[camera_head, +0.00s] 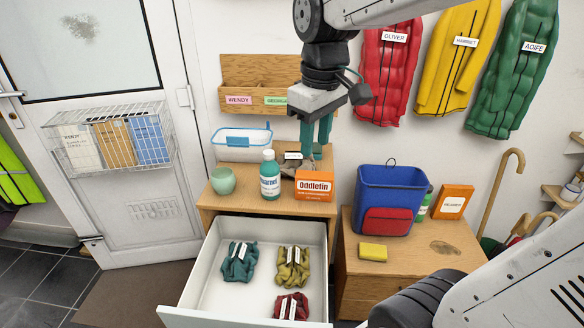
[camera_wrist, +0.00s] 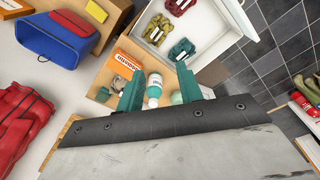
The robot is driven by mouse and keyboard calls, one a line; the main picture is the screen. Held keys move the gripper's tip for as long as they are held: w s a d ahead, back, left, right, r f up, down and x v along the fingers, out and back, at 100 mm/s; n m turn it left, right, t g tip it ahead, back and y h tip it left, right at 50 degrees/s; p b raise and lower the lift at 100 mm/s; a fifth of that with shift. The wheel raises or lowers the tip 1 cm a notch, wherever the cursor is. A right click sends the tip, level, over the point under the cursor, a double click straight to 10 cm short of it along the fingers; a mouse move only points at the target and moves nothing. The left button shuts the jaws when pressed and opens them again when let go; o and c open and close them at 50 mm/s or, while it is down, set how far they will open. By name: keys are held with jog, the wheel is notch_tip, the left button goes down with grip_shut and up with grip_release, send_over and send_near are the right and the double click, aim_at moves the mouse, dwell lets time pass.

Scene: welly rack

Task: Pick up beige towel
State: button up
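A small grey-beige bundle (camera_head: 290,168), which looks like the beige towel, lies on the wooden cabinet top behind the orange Oddlefin box (camera_head: 315,186). A white label shows on it, and the box and bottle partly hide it. In the wrist view a grey-beige patch (camera_wrist: 119,83) shows beside the left finger, partly covered. My gripper (camera_head: 315,148) points down just above and behind the box, near the bundle. Its teal fingers stand apart in the wrist view (camera_wrist: 158,92), with no object clearly held between them. Whether a finger touches the bundle cannot be told.
A teal-white bottle (camera_head: 270,176), green vase (camera_head: 223,180) and clear bin (camera_head: 241,145) share the cabinet top. Below, an open white drawer (camera_head: 205,290) holds teal, olive and red labelled bundles. A blue bag (camera_head: 388,190) and yellow sponge (camera_head: 373,251) are right.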

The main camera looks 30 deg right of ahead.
jog(key=w+d+f+n, duration=0.1)
jog(key=w+d+n, duration=0.1)
jog(key=w, duration=0.5)
jog(key=w+d+f+n, duration=0.1)
jog(key=w+d+f, duration=0.1)
jog(key=w, duration=0.5)
jog(key=n, duration=0.5)
send_over(294, 152)
jog(key=shift+g, duration=0.4)
jog(key=f, duration=1.2)
jog(key=shift+w+d+f, duration=0.15)
jog(key=shift+w, duration=0.05)
notch_tip(294, 152, down, 7)
jog(key=shift+s+f, duration=0.1)
jog(key=shift+s, duration=0.05)
jog(key=shift+f, duration=0.25)
grip_shut()
